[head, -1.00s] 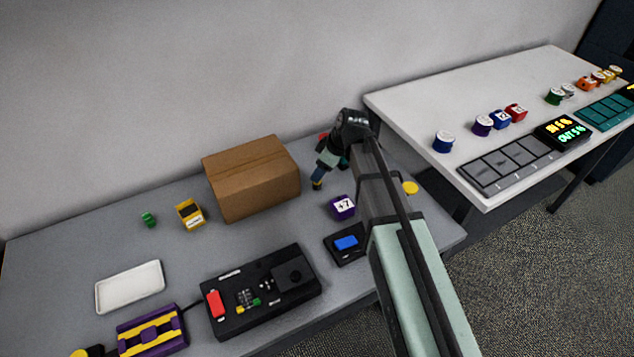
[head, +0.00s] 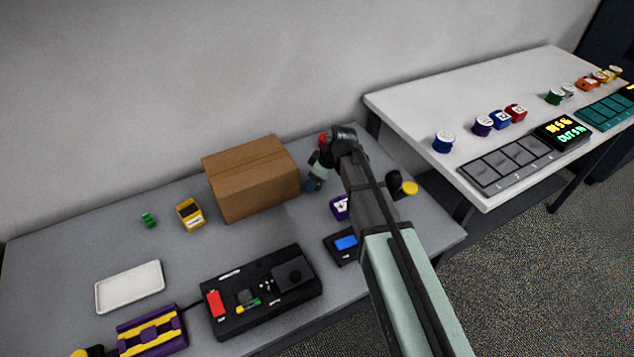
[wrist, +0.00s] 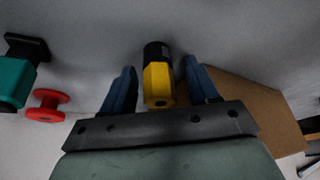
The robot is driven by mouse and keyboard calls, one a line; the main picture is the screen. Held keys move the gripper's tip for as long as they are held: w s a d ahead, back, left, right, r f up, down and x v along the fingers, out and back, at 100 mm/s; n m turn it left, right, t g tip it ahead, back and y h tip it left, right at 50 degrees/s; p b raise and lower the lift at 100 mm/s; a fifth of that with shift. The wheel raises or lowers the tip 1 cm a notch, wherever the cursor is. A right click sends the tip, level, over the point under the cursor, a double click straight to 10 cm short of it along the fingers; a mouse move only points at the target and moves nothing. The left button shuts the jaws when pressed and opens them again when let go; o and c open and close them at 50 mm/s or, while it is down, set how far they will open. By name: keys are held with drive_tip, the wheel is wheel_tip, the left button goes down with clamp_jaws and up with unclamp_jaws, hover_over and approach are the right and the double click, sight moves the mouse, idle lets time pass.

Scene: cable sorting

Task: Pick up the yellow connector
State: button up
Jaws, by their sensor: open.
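In the wrist view a yellow connector (wrist: 158,85) with a black end lies ahead, between the two blue fingers of my gripper (wrist: 158,88). The fingers are open, with a gap visible on each side of it. How deep it sits between them I cannot tell. In the head view my gripper (head: 310,187) points down close to the right side of the cardboard box, and I cannot make out this connector there. A yellow-and-black piece (head: 409,188) shows right of my arm in the head view; I cannot tell whether it is the same one.
The cardboard box (head: 250,180) stands close left of my gripper; in the wrist view it is at right (wrist: 255,110). A red spool-shaped piece (wrist: 46,105) and a teal piece (wrist: 14,82) are at left there. A purple cube (head: 339,208) lies near my arm.

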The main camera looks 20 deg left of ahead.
drive_tip(key=c, duration=1.1)
drive_tip(key=shift+r, duration=0.15)
